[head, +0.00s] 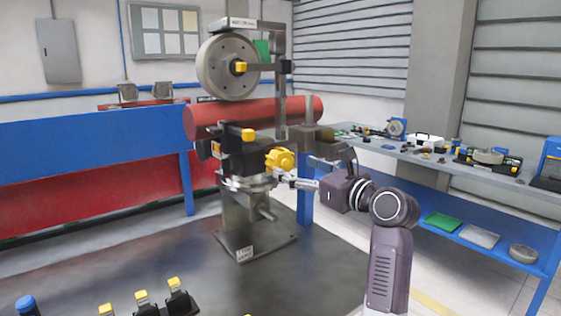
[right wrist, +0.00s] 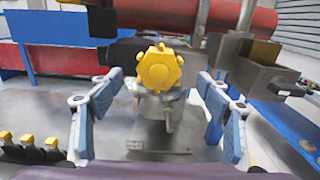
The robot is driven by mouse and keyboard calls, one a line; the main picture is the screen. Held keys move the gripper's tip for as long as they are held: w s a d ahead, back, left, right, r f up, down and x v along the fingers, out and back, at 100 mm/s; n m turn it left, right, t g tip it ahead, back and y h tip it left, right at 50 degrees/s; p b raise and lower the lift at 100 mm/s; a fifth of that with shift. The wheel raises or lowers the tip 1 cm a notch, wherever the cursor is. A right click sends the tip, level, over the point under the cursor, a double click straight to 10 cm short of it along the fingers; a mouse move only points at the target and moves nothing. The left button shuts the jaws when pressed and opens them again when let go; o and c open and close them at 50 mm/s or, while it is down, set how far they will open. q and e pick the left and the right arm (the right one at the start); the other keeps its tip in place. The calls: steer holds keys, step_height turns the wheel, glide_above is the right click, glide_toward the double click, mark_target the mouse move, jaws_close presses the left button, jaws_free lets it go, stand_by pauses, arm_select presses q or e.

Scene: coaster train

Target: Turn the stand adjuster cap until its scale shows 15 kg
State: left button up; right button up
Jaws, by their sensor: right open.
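The yellow lobed adjuster cap (head: 281,159) sits on the side of the metal stand (head: 240,230), under the red roller. In the right wrist view the cap (right wrist: 159,68) faces the camera, upper middle, between and beyond the fingers. Its scale cannot be read in either view. My right gripper (head: 287,176) is at the cap's right side in the head view. In the right wrist view my right gripper (right wrist: 160,85) is open, with one finger left and one finger right of the cap. My left gripper is not in view.
A red roller (head: 255,115) and a grey wheel (head: 228,67) are above the cap. A metal box (head: 312,138) stands close by on the right. Several yellow-topped pieces (head: 142,297) are at the front left. A workbench (head: 420,158) with parts is at right.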

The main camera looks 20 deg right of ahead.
mark_target(284, 163)
steer(key=x, duration=0.2)
steer(key=shift+w+a, duration=0.2)
steer(key=shift+w, duration=0.15)
steer(key=shift+p+x, duration=0.4)
steer(key=shift+x, duration=0.75)
steer(key=shift+w+f, duration=0.1)
steer(key=shift+w, duration=0.25)
steer(key=shift+a, duration=0.1)
steer(key=c, duration=1.2)
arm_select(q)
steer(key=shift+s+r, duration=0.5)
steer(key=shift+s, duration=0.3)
arm_select(e)
steer(key=shift+o, duration=0.2)
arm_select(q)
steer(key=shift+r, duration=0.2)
